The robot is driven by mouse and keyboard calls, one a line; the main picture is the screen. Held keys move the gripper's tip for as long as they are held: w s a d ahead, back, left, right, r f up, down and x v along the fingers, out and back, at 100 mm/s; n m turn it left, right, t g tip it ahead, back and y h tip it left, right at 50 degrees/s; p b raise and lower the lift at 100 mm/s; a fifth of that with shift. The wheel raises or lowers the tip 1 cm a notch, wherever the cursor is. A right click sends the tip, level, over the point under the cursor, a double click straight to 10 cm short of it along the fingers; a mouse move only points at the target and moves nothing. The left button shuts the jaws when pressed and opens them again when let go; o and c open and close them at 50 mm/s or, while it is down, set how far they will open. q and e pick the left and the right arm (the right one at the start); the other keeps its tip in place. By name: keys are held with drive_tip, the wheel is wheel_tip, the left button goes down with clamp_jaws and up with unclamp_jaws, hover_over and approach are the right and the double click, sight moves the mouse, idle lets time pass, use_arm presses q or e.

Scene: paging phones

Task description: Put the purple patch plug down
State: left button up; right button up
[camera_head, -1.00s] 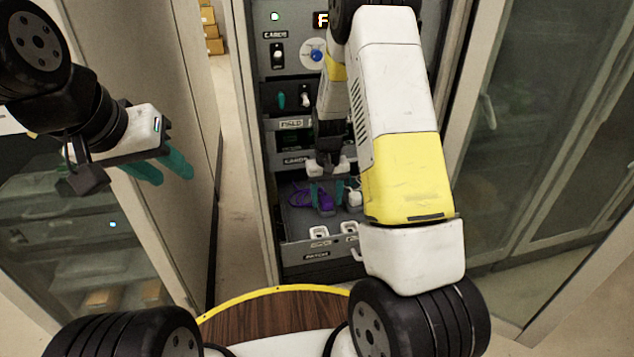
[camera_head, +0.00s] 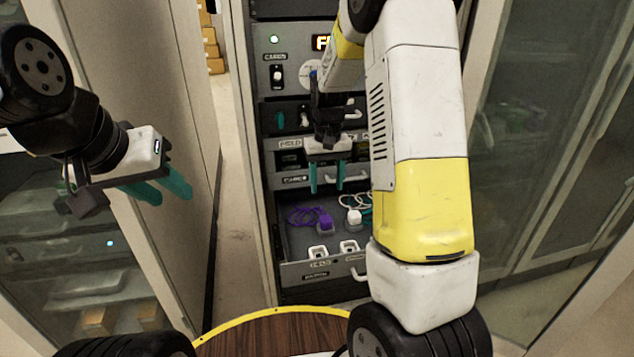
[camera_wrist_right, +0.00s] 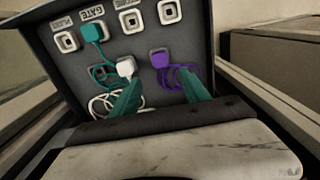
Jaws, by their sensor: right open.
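The purple patch plug (camera_head: 325,222) sits in the open patch drawer (camera_head: 299,240) with its purple cord looped to its left. In the right wrist view the purple plug (camera_wrist_right: 160,60) stands on the drawer floor near a pale socket edge; I cannot tell whether it is seated. My right gripper (camera_head: 327,190) is open and empty, above the drawer and clear of the plug. Its teal fingers (camera_wrist_right: 159,78) show apart in the wrist view. My left gripper (camera_head: 172,196) is open and empty, far to the left by a cabinet.
A white plug (camera_head: 354,216) with a white cord sits beside the purple one. A teal plug (camera_wrist_right: 93,32) is at the socket labelled GATE. Empty white sockets (camera_head: 318,252) line the drawer's front. Drawer handles and switches are on the rack above; glass cabinets stand at both sides.

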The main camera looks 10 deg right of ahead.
drive_tip(key=s+a+r+t+y, duration=0.1)
drive_tip(key=s+r+t+y, duration=0.15)
drive_tip(key=s+r, duration=1.1)
drive_tip(key=s+a+r+t, duration=0.1)
drive_tip(key=s+r+t, duration=0.2)
drive_tip(key=s, duration=0.7)
drive_tip(key=shift+s+r+t, duration=0.35)
drive_tip(key=shift+s+r, duration=0.05)
drive_tip(key=shift+r, duration=0.45)
